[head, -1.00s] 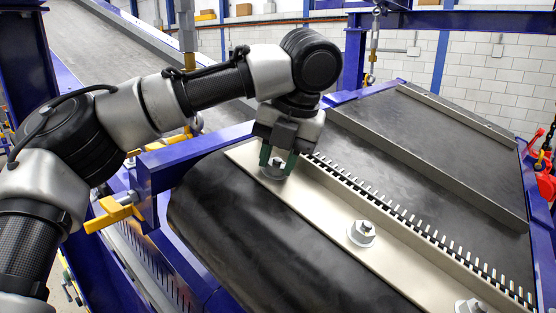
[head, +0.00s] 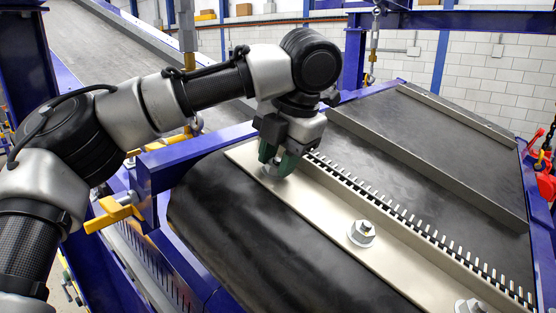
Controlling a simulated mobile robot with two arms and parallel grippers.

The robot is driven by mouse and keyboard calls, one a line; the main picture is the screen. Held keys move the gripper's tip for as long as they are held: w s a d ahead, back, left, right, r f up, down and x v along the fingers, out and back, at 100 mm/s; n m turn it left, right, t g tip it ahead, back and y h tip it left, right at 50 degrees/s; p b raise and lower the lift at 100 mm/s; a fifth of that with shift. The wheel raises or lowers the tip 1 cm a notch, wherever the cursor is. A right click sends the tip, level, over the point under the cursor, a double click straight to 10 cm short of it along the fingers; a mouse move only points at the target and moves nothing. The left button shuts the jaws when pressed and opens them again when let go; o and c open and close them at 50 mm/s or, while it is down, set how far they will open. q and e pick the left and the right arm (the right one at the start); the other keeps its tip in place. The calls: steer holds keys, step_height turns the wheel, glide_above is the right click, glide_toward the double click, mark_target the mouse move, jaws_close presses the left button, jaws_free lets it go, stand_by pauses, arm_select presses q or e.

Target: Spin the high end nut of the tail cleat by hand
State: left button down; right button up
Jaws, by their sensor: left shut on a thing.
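The tail cleat (head: 322,218) is a long pale metal bar bolted across the black belt, running from upper left to lower right. My left gripper (head: 275,163) points down over its upper left end, with green fingers shut on the high end nut (head: 268,171). The fingers hide most of that nut; a bit of its washer shows below them. A second nut on a washer (head: 362,233) sits at the cleat's middle. A third nut (head: 472,306) is cut off at the bottom edge. My right gripper is not in view.
A row of metal teeth (head: 420,227) runs along the cleat's far side. A blue frame (head: 190,152) with a yellow-handled clamp (head: 113,215) stands left of the belt (head: 250,240). A raised strip (head: 430,160) crosses the belt behind. A red item (head: 545,185) hangs at right.

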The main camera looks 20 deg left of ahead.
mark_target(278, 158)
arm_select(q)
steer(key=m, duration=0.4)
steer(key=shift+m, duration=0.4)
steer(key=c, duration=0.7)
jaws_free()
steer(key=v, duration=0.4)
steer(key=shift+r, duration=0.4)
steer(key=shift+s+d+r+b, duration=0.2)
steer(key=shift+s+d, duration=0.5)
steer(key=shift+d, duration=1.25)
steer(key=shift+s+d+f+b, duration=0.2)
steer(key=shift+s+d, duration=0.55)
steer(key=shift+d, duration=1.2)
steer(key=shift+s+d+r+b, duration=0.1)
steer(key=shift+s+d+b, duration=0.4)
steer(key=shift+d, duration=1.4)
steer(key=shift+s, duration=0.15)
steer(key=shift+c, duration=0.5)
